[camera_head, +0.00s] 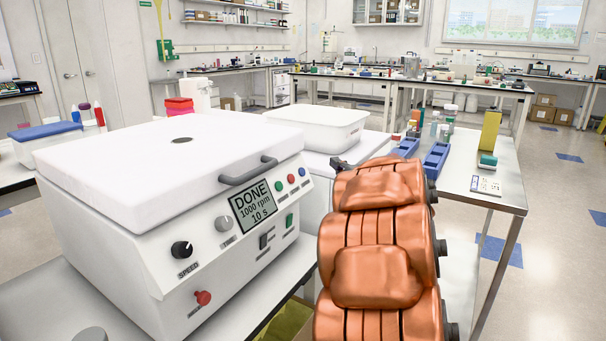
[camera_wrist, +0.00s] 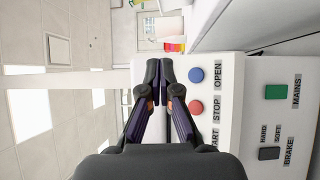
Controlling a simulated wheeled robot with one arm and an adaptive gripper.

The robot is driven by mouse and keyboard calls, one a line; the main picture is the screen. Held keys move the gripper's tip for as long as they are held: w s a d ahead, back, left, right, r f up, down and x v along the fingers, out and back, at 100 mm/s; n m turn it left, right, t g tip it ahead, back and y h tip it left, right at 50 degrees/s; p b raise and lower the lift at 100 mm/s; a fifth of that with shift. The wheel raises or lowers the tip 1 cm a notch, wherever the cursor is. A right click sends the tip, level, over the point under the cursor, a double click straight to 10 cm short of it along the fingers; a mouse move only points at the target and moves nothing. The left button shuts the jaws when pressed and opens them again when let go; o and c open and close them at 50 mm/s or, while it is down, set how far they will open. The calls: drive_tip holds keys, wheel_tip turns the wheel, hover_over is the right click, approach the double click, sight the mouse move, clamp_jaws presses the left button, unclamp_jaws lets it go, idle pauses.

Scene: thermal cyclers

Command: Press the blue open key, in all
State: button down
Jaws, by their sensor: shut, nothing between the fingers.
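The white centrifuge-like machine (camera_head: 130,215) has its lid (camera_head: 170,150) down, and its screen (camera_head: 253,205) reads DONE, 1000 rpm, 10 s. The blue open key (camera_head: 302,172) is the rightmost of three round keys on the sloped panel. In the wrist view the blue key (camera_wrist: 196,75) lies beside the OPEN label, just right of my fingertips. My gripper (camera_wrist: 159,82) is shut and empty, its tips apart from the blue key in the picture; depth is unclear. The red stop key (camera_wrist: 195,107) shows below it. The start key is hidden by my finger in the wrist view.
A grey lid handle (camera_head: 248,172) juts out above the panel. A white lidded box (camera_head: 318,125) stands behind. A side bench with blue racks (camera_head: 436,160) is at the right.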

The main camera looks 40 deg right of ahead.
sight(302, 172)
drive_tip(key=w+a+f+b, duration=0.2)
drive_tip(key=w+f+b, duration=0.1)
drive_tip(key=w, duration=0.4)
drive_tip(key=shift+f+b, duration=0.3)
drive_tip(key=shift+b, duration=0.4)
drive_tip(key=shift+w+a, duration=0.1)
drive_tip(key=shift+w+f, duration=0.1)
idle(0.8)
drive_tip(key=shift+w+a+f+b, duration=0.1)
drive_tip(key=shift+w+b, duration=0.15)
drive_tip(key=shift+b, duration=0.1)
drive_tip(key=shift+w+a+f+b, duration=0.1)
drive_tip(key=shift+w+f+b, duration=0.05)
drive_tip(key=shift+w+b, duration=0.2)
idle(0.7)
drive_tip(key=shift+s, duration=0.1)
idle(0.3)
drive_tip(key=shift+s+d+r+p, duration=0.2)
drive_tip(key=shift+s+r+p, duration=0.15)
drive_tip(key=shift+s+p, duration=0.2)
